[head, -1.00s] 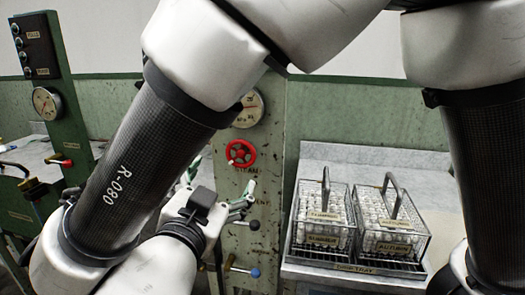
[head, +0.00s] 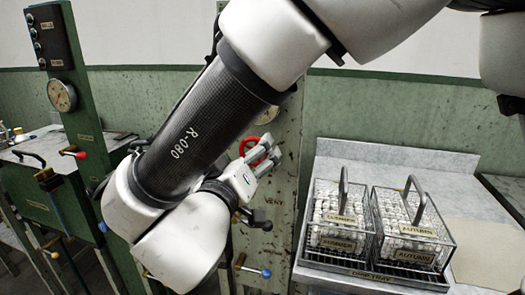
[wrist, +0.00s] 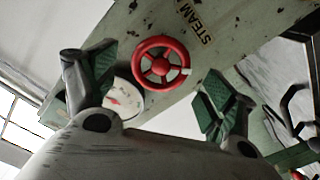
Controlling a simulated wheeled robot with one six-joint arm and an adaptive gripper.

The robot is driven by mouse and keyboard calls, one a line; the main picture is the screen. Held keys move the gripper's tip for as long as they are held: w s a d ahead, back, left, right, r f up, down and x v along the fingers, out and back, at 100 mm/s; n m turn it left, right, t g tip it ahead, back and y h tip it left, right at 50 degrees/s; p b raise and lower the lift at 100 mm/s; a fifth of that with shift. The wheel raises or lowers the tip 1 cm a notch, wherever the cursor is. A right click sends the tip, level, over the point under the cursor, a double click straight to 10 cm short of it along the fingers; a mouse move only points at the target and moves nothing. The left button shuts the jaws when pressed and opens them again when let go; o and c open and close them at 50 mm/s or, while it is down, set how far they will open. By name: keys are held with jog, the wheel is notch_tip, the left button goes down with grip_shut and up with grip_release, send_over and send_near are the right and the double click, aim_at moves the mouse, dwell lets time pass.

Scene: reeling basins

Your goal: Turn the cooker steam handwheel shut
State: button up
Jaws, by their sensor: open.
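The red cooker steam handwheel (head: 262,149) is on the speckled green-grey panel (head: 283,190), partly hidden behind my gripper in the head view. In the wrist view the whole handwheel (wrist: 160,63) shows, with a pale knob on its rim and the label STEAM (wrist: 194,22) beside it. My gripper (head: 268,159) is in front of the panel beside the wheel. In the wrist view my gripper (wrist: 158,80) is open, its green-padded fingers apart on either side of the wheel in the picture. Nothing is between the pads, and no contact with the wheel shows.
A round gauge (wrist: 122,97) is on the panel near the wheel. A blue-knobbed lever (head: 265,273) sticks out below. Two wire baskets (head: 375,228) marked SUMMER and AUTUMN stand on a drip tray at right. A green post with a gauge (head: 62,95) and red-tipped lever (head: 80,155) is at left.

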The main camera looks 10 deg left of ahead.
aim_at(254, 167)
jog(key=shift+w+d, duration=0.1)
jog(key=shift+w, duration=1.45)
jog(key=c, duration=1)
jog(key=m, duration=0.6)
jog(key=shift+d+m, duration=0.1)
jog(key=shift+m, duration=0.2)
jog(key=m, duration=0.3)
jog(key=shift+m, duration=0.3)
jog(key=shift+d+m, duration=0.15)
jog(key=shift+m, duration=1.65)
